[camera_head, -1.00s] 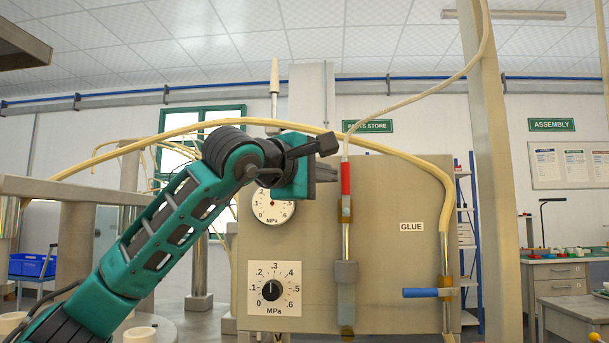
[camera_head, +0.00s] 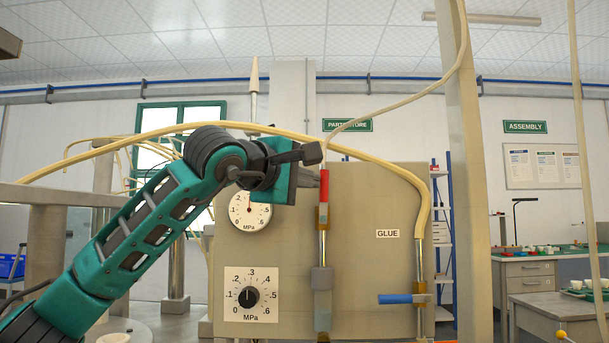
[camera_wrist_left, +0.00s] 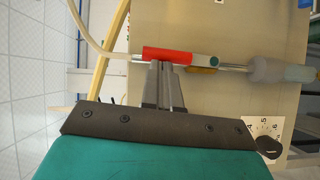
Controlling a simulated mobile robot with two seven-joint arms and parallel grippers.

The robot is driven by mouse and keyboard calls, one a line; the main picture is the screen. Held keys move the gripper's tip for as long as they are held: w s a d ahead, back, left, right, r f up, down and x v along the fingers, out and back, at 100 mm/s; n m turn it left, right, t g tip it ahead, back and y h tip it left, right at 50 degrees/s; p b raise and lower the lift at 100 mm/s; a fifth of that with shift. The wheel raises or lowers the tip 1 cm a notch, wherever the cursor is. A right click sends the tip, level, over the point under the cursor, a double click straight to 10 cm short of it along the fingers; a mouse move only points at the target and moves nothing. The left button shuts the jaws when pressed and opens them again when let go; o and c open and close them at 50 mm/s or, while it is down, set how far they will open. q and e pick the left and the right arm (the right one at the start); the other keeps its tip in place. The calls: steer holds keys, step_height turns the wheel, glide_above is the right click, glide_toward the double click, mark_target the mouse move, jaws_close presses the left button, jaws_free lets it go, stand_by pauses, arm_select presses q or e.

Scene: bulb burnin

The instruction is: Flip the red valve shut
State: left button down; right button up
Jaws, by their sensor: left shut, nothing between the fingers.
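The red valve handle (camera_head: 323,186) stands upright, in line with the clear vertical pipe on the beige panel. In the left wrist view the red handle (camera_wrist_left: 168,55) lies across the picture just beyond my fingertips. My left gripper (camera_head: 319,178) is shut and empty, its fingertips beside the handle on its left. In the left wrist view the shut fingers (camera_wrist_left: 167,68) reach up to the handle's edge; I cannot tell whether they touch it. My right gripper is not in view.
A blue-handled valve (camera_head: 403,299), its handle horizontal, sits on the right pipe under the GLUE label (camera_head: 387,233). Two gauges or dials (camera_head: 250,295) are on the panel (camera_head: 365,265). A yellow hose (camera_head: 340,148) arches over my arm, and a thin hose meets the red valve's top.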

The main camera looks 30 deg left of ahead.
arm_select(q)
steer(key=shift+w+d+f+m+g+y+p, duration=0.8)
steer(key=shift+d+m+p, duration=0.6)
steer(key=shift+p, duration=1.35)
steer(key=shift+w+d+f+m+g+y+p, duration=0.45)
steer(key=shift+d+m+g+y+p, duration=0.6)
steer(key=shift+p, duration=1.65)
steer(key=shift+w+d+f+m+g+y+p, duration=0.4)
steer(key=shift+w+d+m+g+y+p, duration=0.5)
steer(key=shift+d+m+p, duration=1.35)
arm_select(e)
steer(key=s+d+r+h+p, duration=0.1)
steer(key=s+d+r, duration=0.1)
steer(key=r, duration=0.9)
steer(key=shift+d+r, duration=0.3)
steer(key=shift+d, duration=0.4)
arm_select(q)
steer(key=shift+s+a+f+n+h, duration=0.15)
steer(key=shift+a+n+h, duration=0.1)
steer(key=shift+a+n, duration=0.35)
steer(key=shift+d, duration=0.1)
